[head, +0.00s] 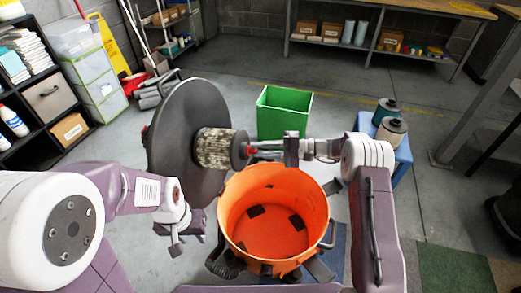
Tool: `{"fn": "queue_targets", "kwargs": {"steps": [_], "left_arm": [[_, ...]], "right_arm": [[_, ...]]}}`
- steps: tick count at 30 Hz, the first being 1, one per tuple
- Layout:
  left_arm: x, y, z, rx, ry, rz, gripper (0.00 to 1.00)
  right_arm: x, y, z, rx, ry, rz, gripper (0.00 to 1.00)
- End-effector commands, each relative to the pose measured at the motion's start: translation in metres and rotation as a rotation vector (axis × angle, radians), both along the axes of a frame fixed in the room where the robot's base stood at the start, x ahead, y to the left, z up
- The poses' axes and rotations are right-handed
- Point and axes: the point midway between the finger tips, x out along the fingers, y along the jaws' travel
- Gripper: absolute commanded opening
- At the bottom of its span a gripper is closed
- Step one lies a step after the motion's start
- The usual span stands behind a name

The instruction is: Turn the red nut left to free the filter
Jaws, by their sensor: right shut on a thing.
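The dirty cylindrical filter (215,148) lies sideways against a large dark grey disc-shaped lid (180,115), which is tilted up on edge. The filter's dark end cap faces right. The red nut (249,151) sits at the middle of that cap and is mostly covered by fingertips. My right gripper (257,149) reaches in from the right and is shut on the red nut. My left gripper (186,246) hangs below the lid, left of the orange drum (238,190). Its fingers look apart, with nothing seen between them.
The open orange drum stands below the filter, with dark patches inside. A green bin (284,112) stands behind it. Two spools (391,131) sit on a blue stand (403,157) at right. Shelving (45,75) and clear drawers (88,65) line the left.

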Motion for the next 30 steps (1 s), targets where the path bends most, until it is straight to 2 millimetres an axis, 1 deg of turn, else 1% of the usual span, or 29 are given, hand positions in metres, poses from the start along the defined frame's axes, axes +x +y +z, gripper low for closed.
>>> {"fn": "queue_targets", "kwargs": {"steps": [1,2,3,4,12,14,17,21,24,27,30], "left_arm": [[0.0,0.0,0.0,0.0,0.0,0.0,0.36],[0.0,0.0,0.0,0.0,0.0,0.0,0.36],[0.0,0.0,0.0,0.0,0.0,0.0,0.36],[0.0,0.0,0.0,0.0,0.0,0.0,0.36],[0.0,0.0,0.0,0.0,0.0,0.0,0.36],[0.0,0.0,0.001,0.0,0.0,0.0,0.36],[0.0,0.0,0.007,0.0,0.0,0.0,0.36],[0.0,0.0,0.015,0.0,0.0,0.0,0.36],[0.0,0.0,0.018,0.0,0.0,0.0,0.36],[0.0,0.0,0.02,0.0,0.0,0.0,0.36],[0.0,0.0,0.02,0.0,0.0,0.0,0.36]], "right_arm": [[0.0,0.0,-0.001,-0.002,0.0,0.001,0.0],[0.0,0.0,-0.001,-0.002,0.001,0.0,0.27],[0.0,0.0,-0.001,-0.001,0.001,0.001,0.38],[0.0,0.0,-0.001,-0.001,0.001,0.001,0.43],[0.0,0.0,0.0,0.0,0.001,0.0,0.43],[0.0,-0.003,0.001,0.0,0.001,0.0,0.43],[-0.002,-0.019,0.005,0.0,0.001,-0.004,0.43],[-0.006,-0.051,0.009,-0.001,0.002,-0.004,0.43],[-0.009,-0.071,0.01,-0.001,0.002,-0.003,0.43],[-0.011,-0.083,0.011,-0.001,0.001,-0.002,0.43],[-0.013,-0.089,0.011,-0.001,0.001,0.0,0.43]]}}
